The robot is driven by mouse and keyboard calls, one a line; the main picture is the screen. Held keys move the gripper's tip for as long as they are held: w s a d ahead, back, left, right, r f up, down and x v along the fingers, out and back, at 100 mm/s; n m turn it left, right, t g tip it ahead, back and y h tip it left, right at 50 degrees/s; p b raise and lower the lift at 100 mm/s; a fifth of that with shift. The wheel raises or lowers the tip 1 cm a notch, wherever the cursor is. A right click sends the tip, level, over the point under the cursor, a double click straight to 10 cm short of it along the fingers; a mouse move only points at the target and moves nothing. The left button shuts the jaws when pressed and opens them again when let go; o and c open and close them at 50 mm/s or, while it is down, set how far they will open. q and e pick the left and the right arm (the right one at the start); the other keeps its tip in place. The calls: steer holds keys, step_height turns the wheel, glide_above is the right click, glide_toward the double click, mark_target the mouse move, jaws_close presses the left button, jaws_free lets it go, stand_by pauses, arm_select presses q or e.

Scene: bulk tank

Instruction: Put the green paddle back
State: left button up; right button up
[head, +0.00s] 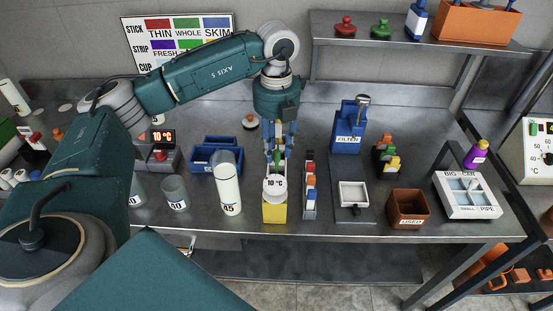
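My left gripper (276,154) points down at the middle of the bench, its blue fingers on either side of a small green piece (277,158), which looks like the green paddle's grip. The fingers appear shut on it; its lower part is hidden. Just right stands a narrow rack (310,206) with red, orange and blue pieces. My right gripper is not in view.
A white bottle marked 45 (228,190) and a blue bin (215,154) stand left of the gripper. Right are a blue filter stand (347,135), a small coloured rack (386,162), a brown used box (408,208) and a white sorting tray (468,208). A shelf (420,42) overhangs behind.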

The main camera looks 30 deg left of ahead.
arm_select(q)
step_height(320, 180, up, 8)
steer(key=shift+f+b, duration=0.1)
steer(key=shift+b, duration=0.6)
